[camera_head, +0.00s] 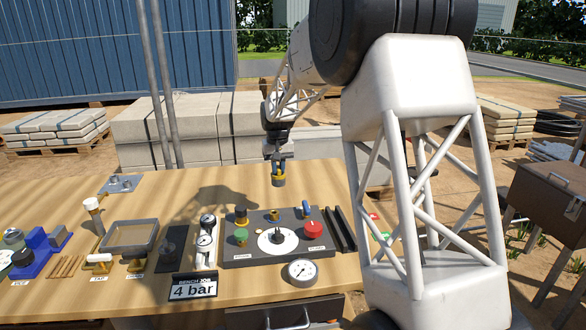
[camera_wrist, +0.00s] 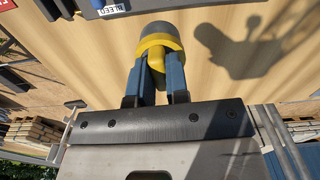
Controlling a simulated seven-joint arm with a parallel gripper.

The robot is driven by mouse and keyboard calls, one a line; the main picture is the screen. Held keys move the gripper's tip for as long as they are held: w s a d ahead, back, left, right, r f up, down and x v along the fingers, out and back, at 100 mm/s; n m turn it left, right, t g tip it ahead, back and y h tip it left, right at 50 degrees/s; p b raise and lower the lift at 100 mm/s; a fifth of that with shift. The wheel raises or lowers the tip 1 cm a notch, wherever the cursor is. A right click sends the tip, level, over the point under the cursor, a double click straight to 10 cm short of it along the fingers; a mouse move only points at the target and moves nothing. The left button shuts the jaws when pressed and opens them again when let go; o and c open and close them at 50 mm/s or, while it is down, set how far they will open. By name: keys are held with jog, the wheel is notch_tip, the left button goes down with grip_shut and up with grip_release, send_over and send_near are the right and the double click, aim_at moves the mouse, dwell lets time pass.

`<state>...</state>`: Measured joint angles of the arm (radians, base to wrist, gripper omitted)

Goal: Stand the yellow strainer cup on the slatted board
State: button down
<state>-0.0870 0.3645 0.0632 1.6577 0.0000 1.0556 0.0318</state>
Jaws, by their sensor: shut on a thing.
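My gripper (camera_head: 278,162) is shut on the yellow strainer cup (camera_head: 279,181) and holds it above the back part of the table, behind the dark panel. In the wrist view the cup (camera_wrist: 158,42) shows a yellow band and a grey end, with a yellow part between the two blue fingers (camera_wrist: 155,80). The cup is clear of the table, and its shadow lies on the wood to the right in the wrist view. A set of brown slats (camera_head: 67,267), which looks like the slatted board, lies at the table's front left, far from my gripper.
The wooden table (camera_head: 160,190) carries a dark panel (camera_head: 262,252) with knobs, a grey tray (camera_head: 131,237), a blue fixture (camera_head: 38,255), gauges (camera_head: 301,272) and a "4 bar" sign (camera_head: 193,288). A white-topped upright piece (camera_head: 93,212) stands near the tray. The table's back middle is mostly free.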

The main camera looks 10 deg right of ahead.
jog(key=s+a+f+n, duration=0.1)
jog(key=s+a+n, duration=0.15)
jog(key=a, duration=3.25)
jog(key=s+a+n, duration=0.1)
jog(key=s+a, duration=0.4)
jog(key=a, duration=0.6)
jog(key=s+a+f+n, duration=0.1)
jog(key=s+a, duration=0.4)
jog(key=a, duration=0.6)
jog(key=s+a+n, duration=0.1)
jog(key=s+a, duration=0.4)
jog(key=a, duration=0.6)
jog(key=shift+f, duration=0.3)
jog(key=shift+f, duration=0.1)
jog(key=shift+f, duration=2.4)
jog(key=shift+f, duration=0.45)
jog(key=shift+f, duration=1.05)
jog(key=shift+f, duration=0.95)
